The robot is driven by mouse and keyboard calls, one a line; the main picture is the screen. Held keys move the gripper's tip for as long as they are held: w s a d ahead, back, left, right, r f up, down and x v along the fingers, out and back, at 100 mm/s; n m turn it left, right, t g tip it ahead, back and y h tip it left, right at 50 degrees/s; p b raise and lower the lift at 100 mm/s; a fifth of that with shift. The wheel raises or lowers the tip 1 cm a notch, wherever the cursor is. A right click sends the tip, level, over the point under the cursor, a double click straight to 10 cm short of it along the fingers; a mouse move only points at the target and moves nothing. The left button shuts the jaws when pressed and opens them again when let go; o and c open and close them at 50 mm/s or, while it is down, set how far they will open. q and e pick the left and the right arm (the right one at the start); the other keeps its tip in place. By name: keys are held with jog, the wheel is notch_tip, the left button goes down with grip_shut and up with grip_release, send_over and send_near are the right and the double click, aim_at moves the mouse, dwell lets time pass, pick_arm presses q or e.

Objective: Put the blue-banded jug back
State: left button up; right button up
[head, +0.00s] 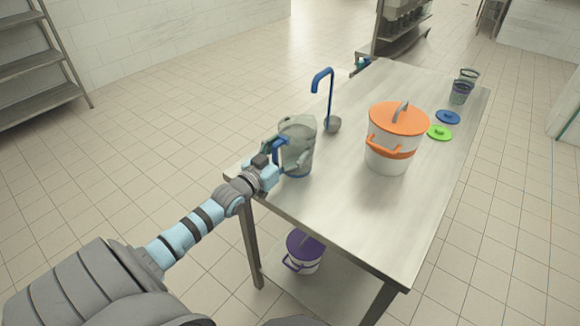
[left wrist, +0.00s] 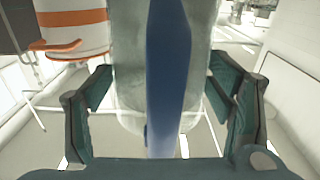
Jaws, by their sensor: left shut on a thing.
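The blue-banded jug (head: 300,143) is clear grey with a blue handle and a blue band at its base. It is upright at the near left end of the metal table (head: 345,220). My left gripper (head: 272,160) is shut on the jug at its handle side. In the left wrist view the blue handle (left wrist: 167,75) runs down between the two fingers, in front of the clear jug wall (left wrist: 128,70). I cannot tell whether the jug's base touches the table. My right gripper is not in view.
A white pot with an orange lid (head: 398,120) stands right of the jug. A blue-handled ladle (head: 330,100) is behind it. Blue (head: 448,117) and green (head: 439,132) lids and clear cups (head: 460,92) are farther back. A purple-lidded pot (head: 304,250) sits on the lower shelf. The table front is clear.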

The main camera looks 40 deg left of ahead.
pick_arm(q)
notch_tip(320, 180, down, 2)
jog(key=shift+f+b, duration=0.1)
jog(key=shift+b, duration=0.2)
jog(key=shift+r+p, duration=0.3)
jog(key=o, duration=2)
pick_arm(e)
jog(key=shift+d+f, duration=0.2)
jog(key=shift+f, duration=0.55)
pick_arm(q)
jog(key=shift+s+r, duration=0.1)
jog(key=s+p, duration=0.5)
jog(key=shift+s+r, duration=0.2)
jog(key=shift+r, duration=0.1)
jog(key=s, duration=0.2)
jog(key=s+p, duration=0.1)
jog(key=s, duration=0.1)
jog(key=s+f+p, duration=0.1)
jog(key=s, duration=0.1)
jog(key=shift+s+d, duration=0.1)
jog(key=shift+s, duration=0.15)
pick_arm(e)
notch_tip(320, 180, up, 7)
